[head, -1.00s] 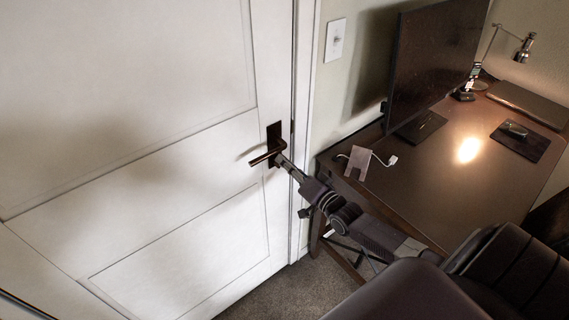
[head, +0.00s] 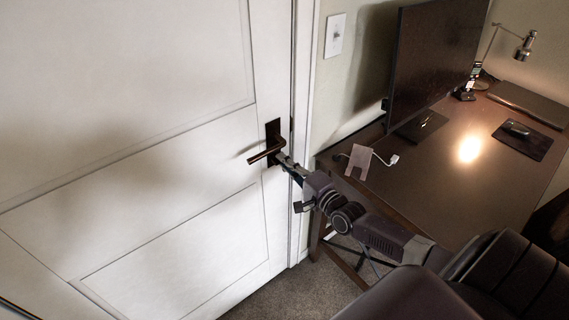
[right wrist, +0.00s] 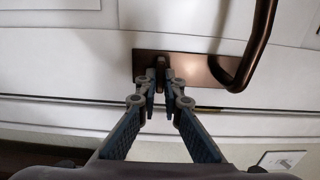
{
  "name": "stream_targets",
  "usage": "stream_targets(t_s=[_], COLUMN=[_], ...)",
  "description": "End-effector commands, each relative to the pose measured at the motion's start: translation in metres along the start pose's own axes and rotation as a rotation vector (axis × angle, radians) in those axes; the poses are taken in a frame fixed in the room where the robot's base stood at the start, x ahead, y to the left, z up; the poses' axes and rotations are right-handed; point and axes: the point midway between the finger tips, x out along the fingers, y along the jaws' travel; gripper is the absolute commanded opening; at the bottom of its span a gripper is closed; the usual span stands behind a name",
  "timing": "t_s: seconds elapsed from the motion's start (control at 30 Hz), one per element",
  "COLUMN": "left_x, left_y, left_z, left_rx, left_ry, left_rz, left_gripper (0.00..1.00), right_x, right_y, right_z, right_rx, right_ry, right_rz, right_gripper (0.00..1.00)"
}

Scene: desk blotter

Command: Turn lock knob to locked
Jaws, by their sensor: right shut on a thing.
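The white door (head: 130,120) carries a dark bronze lock plate (head: 272,130) with a lever handle (head: 264,155) pointing left. The lever also shows in the right wrist view (right wrist: 262,40), curving away to the right of the plate (right wrist: 205,70). My right gripper (head: 283,160) is at the lower part of the plate, just below the lever. In the right wrist view its fingertips (right wrist: 161,76) are close together on the small lock knob (right wrist: 161,62), which they mostly hide. The knob's turn position cannot be told. My left gripper is not in view.
A brown desk (head: 450,180) stands right of the door, with a monitor (head: 435,65), a lamp (head: 524,47), a mouse (head: 516,129) on a dark pad and a cable. My right arm passes close to the desk's front left corner. A light switch (head: 335,36) is on the wall.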

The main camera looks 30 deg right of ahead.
Motion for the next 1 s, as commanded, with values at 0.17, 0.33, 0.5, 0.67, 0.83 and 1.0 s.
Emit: stream_targets(t_s=[0.17,0.33,0.5,0.67,0.83,1.0], left_x=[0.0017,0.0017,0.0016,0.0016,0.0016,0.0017], left_y=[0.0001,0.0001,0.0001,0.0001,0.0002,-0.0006], left_z=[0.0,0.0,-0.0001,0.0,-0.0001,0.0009], left_rx=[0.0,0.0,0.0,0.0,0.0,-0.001], left_ry=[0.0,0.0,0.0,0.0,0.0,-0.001], left_rz=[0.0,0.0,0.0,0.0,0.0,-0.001], left_gripper=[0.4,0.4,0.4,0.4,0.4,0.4], right_x=[-0.0003,-0.0003,-0.0002,-0.0002,-0.0001,-0.0005], right_y=[0.001,0.0008,0.0008,0.0008,0.0006,0.0005], right_z=[-0.0002,-0.0002,-0.0002,-0.0002,-0.0001,0.0001], right_rx=[0.027,0.035,0.035,0.034,0.032,0.032], right_ry=[0.0,0.0,0.001,0.001,0.0,0.0], right_rz=[0.002,0.001,0.001,0.001,0.001,0.001], right_gripper=[0.0,0.0,0.0,0.17,0.25,0.25])
